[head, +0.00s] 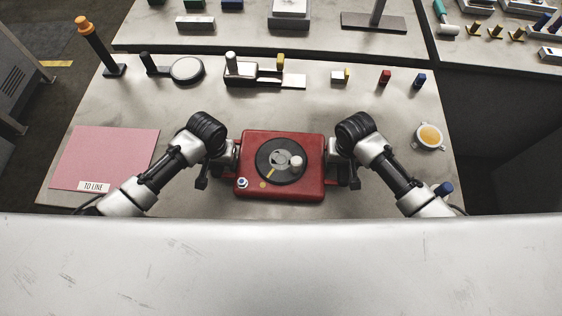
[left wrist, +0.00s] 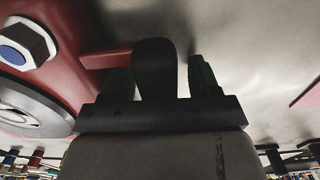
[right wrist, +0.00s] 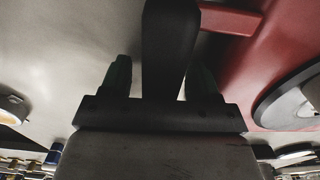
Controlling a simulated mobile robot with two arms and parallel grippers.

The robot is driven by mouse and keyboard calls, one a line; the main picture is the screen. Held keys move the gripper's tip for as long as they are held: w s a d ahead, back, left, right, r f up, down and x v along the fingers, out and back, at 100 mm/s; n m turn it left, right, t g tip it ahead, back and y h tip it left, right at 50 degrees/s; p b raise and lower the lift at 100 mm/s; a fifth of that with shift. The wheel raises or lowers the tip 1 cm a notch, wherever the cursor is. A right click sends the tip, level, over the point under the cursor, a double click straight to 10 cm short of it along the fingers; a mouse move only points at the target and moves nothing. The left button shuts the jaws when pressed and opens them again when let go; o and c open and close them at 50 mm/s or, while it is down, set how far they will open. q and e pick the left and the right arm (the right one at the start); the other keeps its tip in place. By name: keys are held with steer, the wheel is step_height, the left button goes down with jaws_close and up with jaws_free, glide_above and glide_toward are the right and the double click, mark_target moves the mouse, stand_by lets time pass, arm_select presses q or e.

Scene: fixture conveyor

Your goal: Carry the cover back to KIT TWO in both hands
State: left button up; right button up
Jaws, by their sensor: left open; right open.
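The red cover (head: 310,188) sits on the grey table in front of me, with a dark disc and a pale knob on top. A dark handle sticks out at each side. My left gripper (head: 230,158) is open at the left side; in the left wrist view a dark handle (left wrist: 155,65) stands between its fingers. My right gripper (head: 333,160) is open at the right side; in the right wrist view the other handle (right wrist: 170,50) stands between its fingers. I cannot tell whether the fingers touch the handles. No label reading KIT TWO is readable.
A pink mat (head: 105,150) with a TO LINE label (head: 93,186) lies at the left. A round cup (head: 429,136) stands at the right. A black post with an orange top (head: 95,45) and several fixtures line the back edge. The table between is clear.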

arm_select(q)
steer(key=shift+s, duration=0.1)
arm_select(e)
steer(key=shift+s, duration=0.1)
arm_select(q)
jaws_close()
arm_select(e)
jaws_close()
arm_select(q)
steer(key=shift+r, duration=0.2)
arm_select(e)
steer(key=shift+r, duration=0.2)
